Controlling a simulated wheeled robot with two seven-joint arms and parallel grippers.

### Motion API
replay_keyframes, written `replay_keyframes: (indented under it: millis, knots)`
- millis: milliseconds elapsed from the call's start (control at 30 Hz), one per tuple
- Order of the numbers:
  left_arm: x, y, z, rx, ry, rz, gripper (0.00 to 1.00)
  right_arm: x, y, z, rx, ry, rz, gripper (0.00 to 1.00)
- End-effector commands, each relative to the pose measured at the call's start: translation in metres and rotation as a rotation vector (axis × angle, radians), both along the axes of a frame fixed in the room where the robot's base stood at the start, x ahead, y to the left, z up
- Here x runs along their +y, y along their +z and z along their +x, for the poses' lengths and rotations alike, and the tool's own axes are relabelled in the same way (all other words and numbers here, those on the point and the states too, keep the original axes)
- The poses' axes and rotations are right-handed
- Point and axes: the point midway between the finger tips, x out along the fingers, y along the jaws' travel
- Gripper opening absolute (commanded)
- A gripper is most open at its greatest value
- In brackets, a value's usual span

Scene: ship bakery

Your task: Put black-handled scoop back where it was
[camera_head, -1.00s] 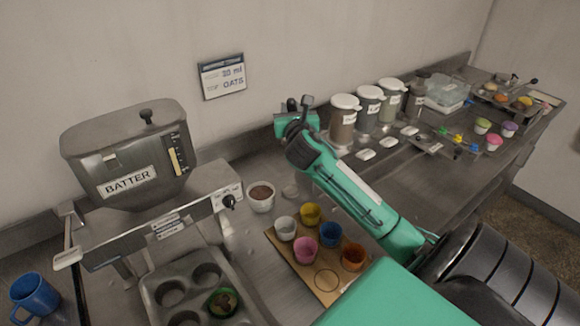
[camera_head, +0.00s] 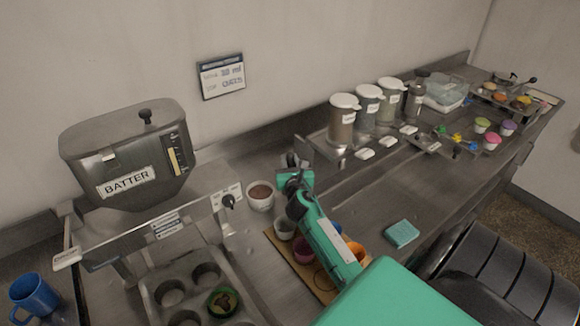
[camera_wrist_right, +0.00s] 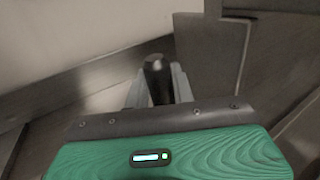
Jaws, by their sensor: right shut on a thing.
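My right gripper (camera_head: 291,168) is low over the counter, behind the cup board and to the right of the white bowl. In the right wrist view, its fingers (camera_wrist_right: 157,88) are shut on the black handle (camera_wrist_right: 156,72) of the scoop. The scoop's head is hidden. A metal stand (camera_head: 318,152) rises just right of the gripper, in front of the canisters. A grey metal panel (camera_wrist_right: 212,55) shows to the right of the handle in the wrist view. My left gripper is out of view.
A white bowl (camera_head: 260,204) of brown bits stands left of the gripper. A wooden board (camera_head: 273,240) with coloured cups lies partly under my arm. Lidded canisters (camera_head: 343,125) stand behind right. A teal sponge (camera_head: 402,233) lies on the otherwise fairly clear counter to the right.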

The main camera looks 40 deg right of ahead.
Motion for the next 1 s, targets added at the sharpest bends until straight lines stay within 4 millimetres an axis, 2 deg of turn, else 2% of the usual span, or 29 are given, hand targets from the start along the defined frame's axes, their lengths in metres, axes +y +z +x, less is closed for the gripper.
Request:
replay_keyframes:
  millis: [33, 100, 533, 567, 633, 1000]
  knots:
    - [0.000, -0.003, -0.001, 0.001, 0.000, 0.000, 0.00, 0.000, -0.009, 0.000, 0.000, -0.001, 0.004, 0.02]
    - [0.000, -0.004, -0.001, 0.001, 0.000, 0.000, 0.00, 0.000, -0.014, 0.000, -0.001, 0.000, 0.003, 0.02]
    - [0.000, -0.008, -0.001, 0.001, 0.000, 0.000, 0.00, 0.000, -0.020, 0.000, 0.001, 0.001, -0.001, 0.02]
    - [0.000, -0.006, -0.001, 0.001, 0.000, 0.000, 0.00, 0.000, -0.019, 0.000, 0.000, 0.001, 0.000, 0.30]
    - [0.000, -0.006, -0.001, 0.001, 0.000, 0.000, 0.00, 0.000, -0.019, 0.000, 0.000, 0.001, 0.000, 0.44]
    - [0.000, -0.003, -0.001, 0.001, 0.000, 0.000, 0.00, 0.000, -0.015, 0.000, -0.001, 0.001, 0.001, 0.46]
